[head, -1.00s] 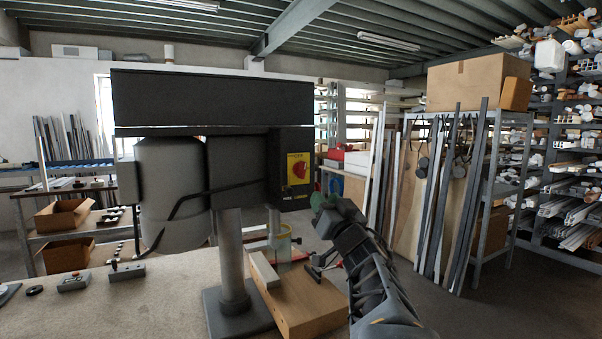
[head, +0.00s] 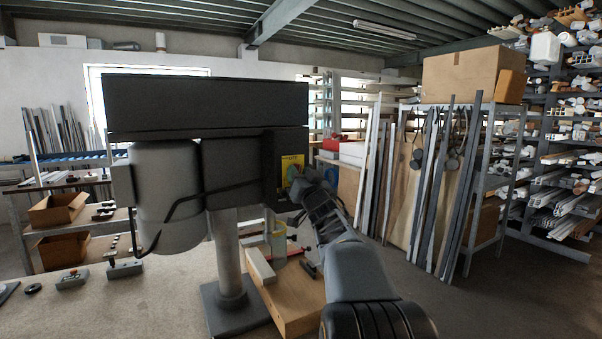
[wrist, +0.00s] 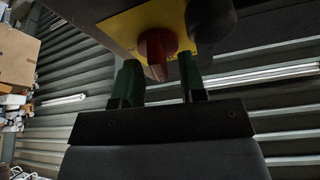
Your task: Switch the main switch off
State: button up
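The main switch is a red rotary knob (wrist: 157,52) on a yellow plate (wrist: 125,28) on the dark drill-press head. In the head view the yellow plate (head: 288,163) shows beside my wrist, and the knob is hidden behind my arm. My gripper (wrist: 160,75) is open, with one green finger on each side of the red knob's near end. Gaps show between the knob and both fingers, wider on the right. I cannot tell whether either finger touches it. The knob looks close to upright in the wrist view.
The drill press (head: 205,105) stands on a bench (head: 150,300), with a wooden board (head: 290,295) by its column. A dark rounded part (wrist: 212,20) sits right of the knob. Shelves with profiles (head: 570,190) stand at the right, with open floor in front.

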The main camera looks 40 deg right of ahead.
grip_shut()
jog(key=n+y, duration=0.1)
jog(key=n, duration=0.2)
jog(key=shift+n+y+b, duration=0.3)
jog(key=shift+y+b, duration=0.05)
jog(key=shift+y, duration=0.05)
grip_release()
dwell(0.3)
jog(key=shift+s, duration=0.1)
